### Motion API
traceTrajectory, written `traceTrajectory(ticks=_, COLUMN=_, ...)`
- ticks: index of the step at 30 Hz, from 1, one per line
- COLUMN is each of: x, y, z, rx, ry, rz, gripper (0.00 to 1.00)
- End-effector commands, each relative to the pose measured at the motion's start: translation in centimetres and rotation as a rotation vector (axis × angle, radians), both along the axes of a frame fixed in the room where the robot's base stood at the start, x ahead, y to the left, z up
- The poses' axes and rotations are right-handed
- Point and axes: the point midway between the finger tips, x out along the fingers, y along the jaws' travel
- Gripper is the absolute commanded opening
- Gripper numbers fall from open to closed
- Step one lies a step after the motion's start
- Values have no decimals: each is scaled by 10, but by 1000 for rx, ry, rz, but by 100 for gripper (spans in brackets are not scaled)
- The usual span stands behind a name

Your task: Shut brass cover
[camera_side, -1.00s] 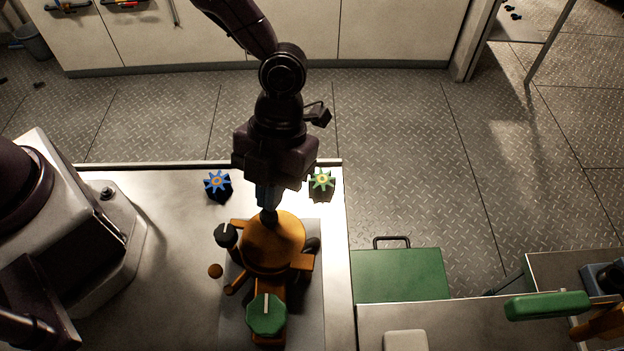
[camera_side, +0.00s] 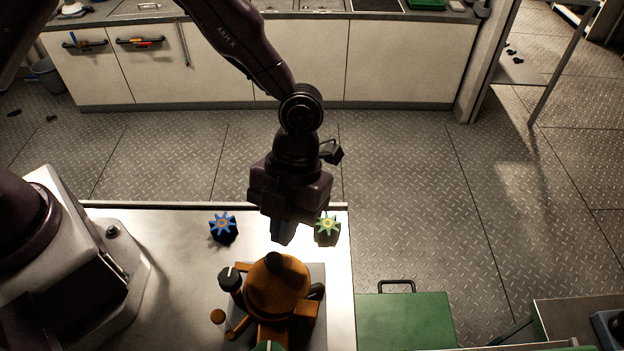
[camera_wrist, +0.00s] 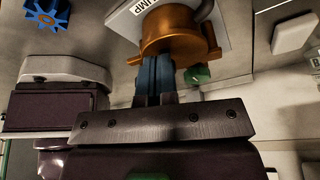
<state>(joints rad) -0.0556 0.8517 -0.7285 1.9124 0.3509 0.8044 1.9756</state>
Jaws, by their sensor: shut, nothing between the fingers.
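The brass cover (camera_side: 272,292) is a round orange-brown piece with a black knob (camera_side: 287,264) at its far edge. It sits on the pump assembly on the bench. It shows in the wrist view (camera_wrist: 180,32) just beyond my fingertips. My gripper (camera_side: 284,236) points down at the far side of the cover, close to the black knob. Its blue fingers are together and empty, also in the wrist view (camera_wrist: 155,72). I cannot tell whether the fingers touch the cover, or whether the cover is fully seated.
A black knob (camera_side: 230,279) is left of the cover. A green box (camera_side: 405,320) stands right of the bench.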

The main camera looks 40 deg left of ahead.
Motion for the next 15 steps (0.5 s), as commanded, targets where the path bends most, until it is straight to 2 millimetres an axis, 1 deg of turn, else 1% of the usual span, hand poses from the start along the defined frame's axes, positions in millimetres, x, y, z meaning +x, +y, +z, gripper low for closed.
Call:
traceTrajectory(ticks=1, x=11, y=1, z=0, rx=-2, ry=-2, rz=4, gripper=0)
traceTrajectory(ticks=3, x=25, y=4, z=4, rx=-2, ry=-3, rz=5, gripper=0)
traceTrajectory(ticks=6, x=32, y=5, z=30, rx=-2, ry=-7, rz=3, gripper=0)
traceTrajectory(ticks=9, x=40, y=7, z=51, rx=-2, ry=-6, rz=4, gripper=0)
traceTrajectory(ticks=12, x=46, y=8, z=69, rx=-2, ry=-5, rz=1, gripper=0)
traceTrajectory(ticks=15, x=51, y=8, z=83, rx=-2, ry=-4, rz=2, gripper=0)
